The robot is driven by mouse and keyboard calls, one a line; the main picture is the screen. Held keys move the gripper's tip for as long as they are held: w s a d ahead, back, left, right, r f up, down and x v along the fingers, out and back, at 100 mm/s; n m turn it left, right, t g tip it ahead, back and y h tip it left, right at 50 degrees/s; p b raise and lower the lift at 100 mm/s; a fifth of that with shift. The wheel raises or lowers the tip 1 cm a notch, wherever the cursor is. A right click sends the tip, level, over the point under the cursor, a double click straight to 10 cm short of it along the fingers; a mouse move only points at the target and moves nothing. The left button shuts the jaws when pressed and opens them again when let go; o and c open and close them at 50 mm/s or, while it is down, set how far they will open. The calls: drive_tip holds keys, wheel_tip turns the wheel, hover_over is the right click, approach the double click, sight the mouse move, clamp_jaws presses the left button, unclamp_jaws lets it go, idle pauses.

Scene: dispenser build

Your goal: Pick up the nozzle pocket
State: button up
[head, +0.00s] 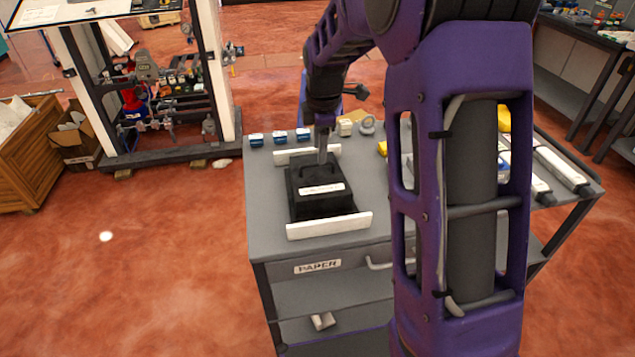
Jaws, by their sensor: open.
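A black boxy part (313,206) with a raised top and a white label stands upright on the grey cart top (265,220). It may be the nozzle pocket, but I cannot tell for certain. My gripper (323,156) comes down from above at the part's back edge, near its raised top. The gripper is open, and nothing shows held in it. Its fingers are small and seen edge-on, so I cannot tell whether they touch the part or stand around a piece of it.
White strips stand behind the black part and in front of it (329,225). Several small blue-and-white pieces (279,137) line the cart's back edge, beside a grey ring (367,125). My arm hides much of the cart's right side, where long white bars (560,168) lie.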

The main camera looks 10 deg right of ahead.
sight(317, 178)
wheel_tip(317, 178, down, 4)
drive_tip(key=shift+w+a+r, duration=0.15)
drive_tip(key=shift+r, duration=0.05)
clamp_jaws()
idle(1.4)
